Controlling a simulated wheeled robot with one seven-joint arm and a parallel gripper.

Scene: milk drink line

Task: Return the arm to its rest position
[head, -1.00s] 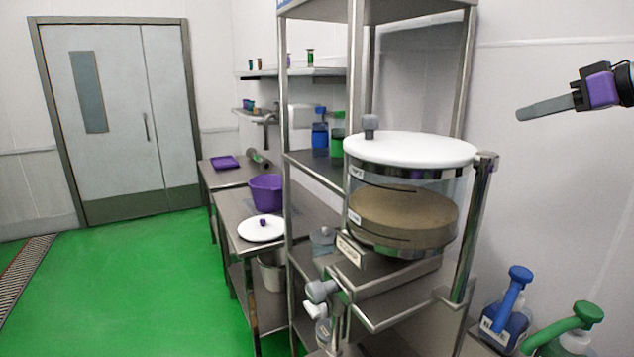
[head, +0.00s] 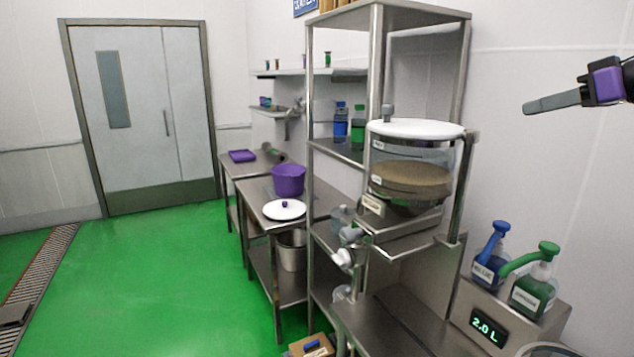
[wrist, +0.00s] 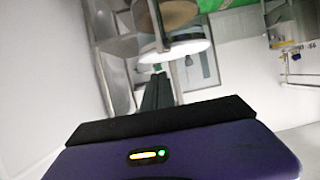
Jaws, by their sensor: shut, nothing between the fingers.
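My gripper (head: 556,101) is at the upper right of the head view, in front of the white wall. Its grey fingers lie together and point left, with nothing between them. It is apart from the steel rack and the clear tank (head: 410,170) with the white lid. In the wrist view my shut fingers (wrist: 158,92) show at the centre, above the dark purple gripper body, with the scene tilted behind them.
A steel rack (head: 376,60) holds the tank. A blue pump bottle (head: 490,262) and a green pump bottle (head: 533,292) stand below my gripper, by a display (head: 487,327) reading 2.0 L. A purple bucket (head: 288,180) and white lid (head: 284,209) sit on the bench. The green floor is mostly open.

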